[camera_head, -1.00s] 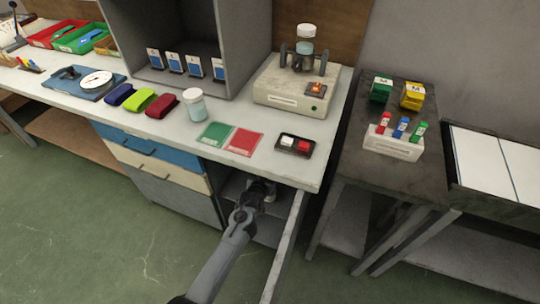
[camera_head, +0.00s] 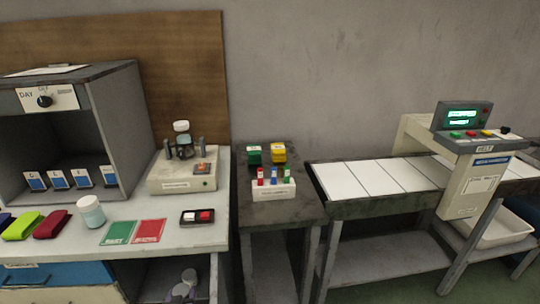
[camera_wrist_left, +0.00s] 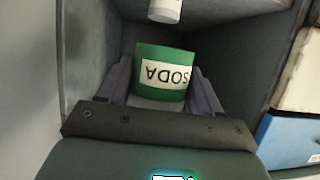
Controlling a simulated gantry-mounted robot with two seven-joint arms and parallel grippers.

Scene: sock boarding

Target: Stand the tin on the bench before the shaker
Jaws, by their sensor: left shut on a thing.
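A green tin (camera_wrist_left: 160,78) with a white label reading SODA, upside down in the picture, shows in the left wrist view. My left gripper (camera_wrist_left: 163,98) is shut on it, with a grey finger on each side. The tin is inside the grey open space under the bench. In the head view, rounded grey and white shapes low in that opening are too small to tell apart. The shaker (camera_head: 182,185), a cream box with upright posts and a flask on top, stands at the back right of the bench (camera_head: 180,236). My right gripper is not in view.
On the bench before the shaker lie a green card (camera_head: 118,232), a red card (camera_head: 149,231) and a two-button box (camera_head: 197,217). A white-lidded jar (camera_head: 91,212) stands left of them. A white cylinder (camera_wrist_left: 165,10) is beyond the tin. A dark side table (camera_head: 285,212) stands right.

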